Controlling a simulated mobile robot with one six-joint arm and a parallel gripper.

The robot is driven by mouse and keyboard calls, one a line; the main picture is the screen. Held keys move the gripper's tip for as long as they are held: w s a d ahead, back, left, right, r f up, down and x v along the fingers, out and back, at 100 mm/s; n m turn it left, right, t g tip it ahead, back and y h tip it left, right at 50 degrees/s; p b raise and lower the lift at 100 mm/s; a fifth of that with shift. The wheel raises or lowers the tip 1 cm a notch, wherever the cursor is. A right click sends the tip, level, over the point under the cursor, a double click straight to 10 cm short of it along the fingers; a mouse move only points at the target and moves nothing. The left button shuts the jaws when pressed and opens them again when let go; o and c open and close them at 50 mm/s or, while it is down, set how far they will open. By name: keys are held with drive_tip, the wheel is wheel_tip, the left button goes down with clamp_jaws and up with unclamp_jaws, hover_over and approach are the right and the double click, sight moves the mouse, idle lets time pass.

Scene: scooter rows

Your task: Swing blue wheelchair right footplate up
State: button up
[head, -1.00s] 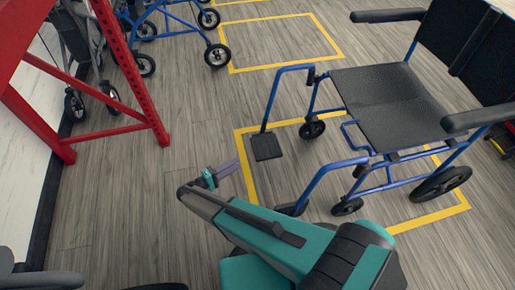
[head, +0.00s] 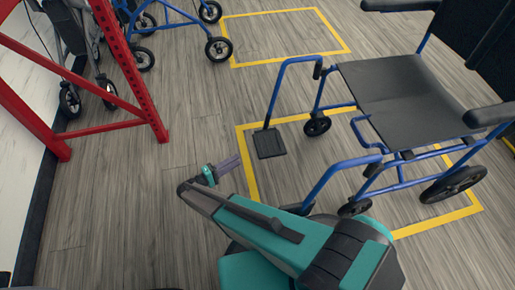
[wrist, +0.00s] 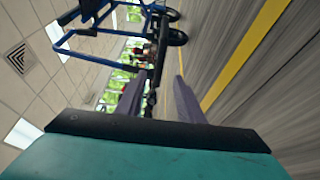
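The blue wheelchair (head: 395,85) stands at the right, its seat facing left. Its far-side footplate (head: 270,143), a black plate on the blue leg tube, is folded down, level and low over the floor. The near leg's footplate is mostly hidden behind my arm. My gripper (head: 232,165) is low, just left of the far footplate, with a small gap between them. In the wrist view, my gripper (wrist: 158,95) has its two grey fingers apart. A dark, narrow shape (wrist: 154,75) shows between them, probably the footplate edge-on; contact cannot be told.
Yellow floor tape (head: 247,172) outlines the wheelchair's bay. A red metal frame (head: 135,75) stands at the left. Another blue wheeled frame (head: 180,15) is at the back. The grey floor between the red frame and my gripper is clear.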

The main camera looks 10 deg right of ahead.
sight(258, 147)
drive_tip(key=b+x, duration=0.3)
drive_tip(key=x, duration=1.1)
drive_tip(key=shift+b, duration=0.4)
